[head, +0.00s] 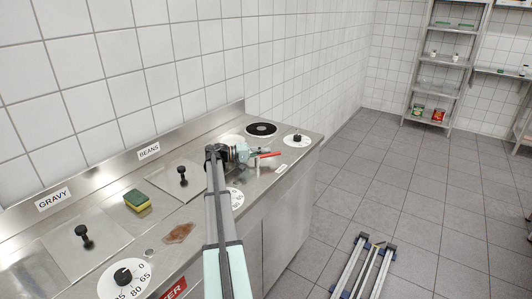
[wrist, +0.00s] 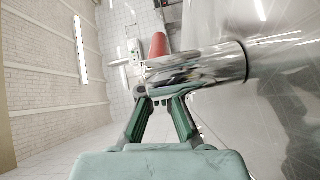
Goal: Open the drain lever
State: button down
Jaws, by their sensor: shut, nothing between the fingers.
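The drain lever has a red handle (head: 268,154) that shows at the right end of the counter in the head view, pointing sideways to the right. In the wrist view the red handle (wrist: 158,46) stands behind a shiny chrome pipe (wrist: 205,68). My gripper (head: 248,154) is just left of the handle in the head view. In the wrist view my gripper (wrist: 163,100) is shut and empty, with its fingertips right at the near side of the pipe. I cannot tell whether they touch it. The pipe hides the lower part of the lever.
The steel counter (head: 205,185) carries lidded wells, a sponge (head: 137,200), a brown stain (head: 178,233), a dark round burner (head: 261,129) and white dials (head: 296,140). A tiled wall stands behind. Open floor (head: 400,190) lies to the right, with a shelf rack (head: 440,75) beyond.

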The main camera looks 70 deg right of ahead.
jog(key=v, duration=0.7)
jog(key=shift+s, duration=0.1)
